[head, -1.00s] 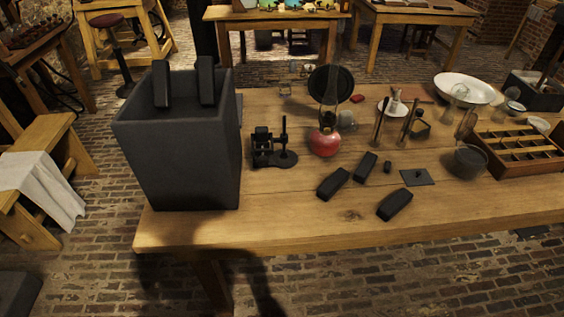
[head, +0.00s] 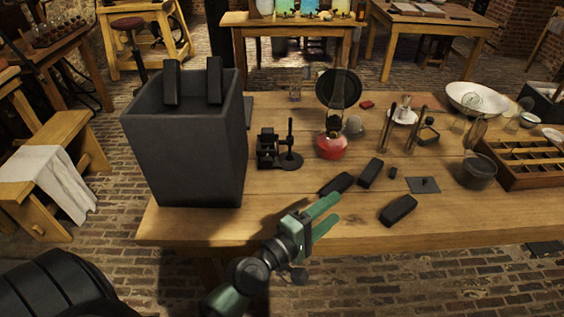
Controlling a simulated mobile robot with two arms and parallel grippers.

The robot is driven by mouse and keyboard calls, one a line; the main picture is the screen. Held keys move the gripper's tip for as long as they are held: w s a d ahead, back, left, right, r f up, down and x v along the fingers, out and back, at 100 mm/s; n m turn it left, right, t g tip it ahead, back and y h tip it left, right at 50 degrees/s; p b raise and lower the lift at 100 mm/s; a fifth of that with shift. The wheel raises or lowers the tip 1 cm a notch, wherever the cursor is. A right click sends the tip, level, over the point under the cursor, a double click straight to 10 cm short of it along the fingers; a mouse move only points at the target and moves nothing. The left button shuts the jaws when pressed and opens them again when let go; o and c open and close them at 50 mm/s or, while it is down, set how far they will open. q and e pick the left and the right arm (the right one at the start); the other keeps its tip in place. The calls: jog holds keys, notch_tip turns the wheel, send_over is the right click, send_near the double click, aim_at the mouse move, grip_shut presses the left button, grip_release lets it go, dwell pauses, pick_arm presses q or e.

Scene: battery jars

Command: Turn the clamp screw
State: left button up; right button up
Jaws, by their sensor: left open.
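A small black device with a block-like clamp part and an upright post (head: 279,152) stands on the table, right of the big dark jar. It looks like the clamp, but its screw is too small and dark to make out. The tall dark square jar (head: 188,150) stands at the table's left end, with two dark plates (head: 171,82) sticking up at its back rim. My left gripper (head: 336,206), with green fingers, is open and empty over the table's front edge, nearer to me than the black device and apart from it. My right gripper is out of view.
Several black blocks (head: 398,210) lie on the wooden table (head: 460,225) right of my gripper. A red-based glass lamp (head: 331,146) stands behind. A glass bowl (head: 478,172) and a divided wooden tray (head: 520,177) are at the right.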

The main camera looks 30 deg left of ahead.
pick_arm(q)
jog(key=w+a+r+n+t+y, duration=0.2)
jog(key=w+a+n+t+y, duration=0.15)
jog(key=a+n+y, duration=0.55)
jog(key=n+g+y, duration=0.5)
jog(key=n+y, duration=0.1)
jog(key=n, duration=1)
send_near(267, 164)
jog(key=x, duration=0.3)
jog(key=shift+w, duration=0.25)
jog(key=p+x, duration=0.1)
jog(key=x, duration=0.6)
jog(key=shift+w+a, duration=0.2)
grip_shut()
